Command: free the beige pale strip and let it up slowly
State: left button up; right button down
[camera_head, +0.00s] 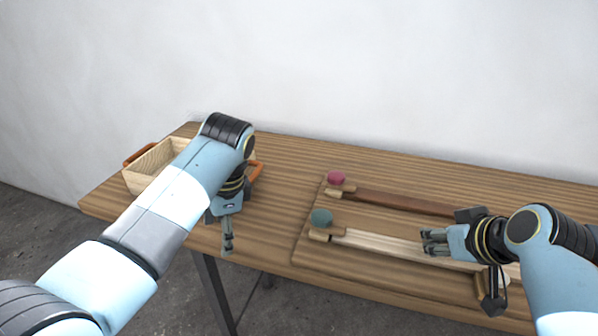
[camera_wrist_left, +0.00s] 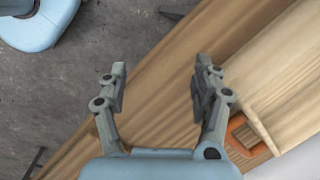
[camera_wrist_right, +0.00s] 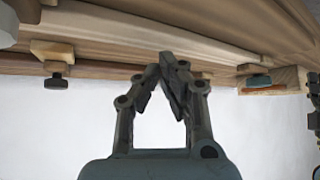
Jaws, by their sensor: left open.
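The beige pale strip (camera_head: 385,245) lies along the front of a board on the table, with a teal-topped clamp (camera_head: 321,218) at its left end. A wooden block (camera_head: 484,284) is near its right end. My right gripper (camera_head: 428,241) is at the strip's right part, pointing left. In the right wrist view its fingertips (camera_wrist_right: 163,65) meet, overlapping the edge of a wooden strip; I cannot see whether any wood is between them. My left gripper (camera_head: 228,250) is open and empty, pointing down at the table's front edge, left of the board; it also shows in the left wrist view (camera_wrist_left: 158,85).
A dark brown strip (camera_head: 405,202) with a pink-topped clamp (camera_head: 336,178) lies behind the pale strip. A wooden crate (camera_head: 150,166) with orange handles stands at the back left, partly behind my left arm. The table between crate and board is clear.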

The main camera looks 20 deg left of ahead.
pick_arm(q)
jog(key=w+d+r+m+t+h, duration=0.1)
jog(key=w+d+r+m+h, duration=0.2)
jog(key=d+r, duration=0.35)
jog(key=m+h, duration=0.1)
jog(key=h, duration=0.3)
send_near(322, 215)
jog(key=shift+t, duration=0.4)
jog(key=x, duration=1)
jog(key=shift+s+d+f, duration=0.1)
jog(key=shift+s+f, duration=0.2)
jog(key=shift+c, duration=0.5)
jog(key=c, duration=1.1)
pick_arm(e)
jog(key=shift+f, duration=0.25)
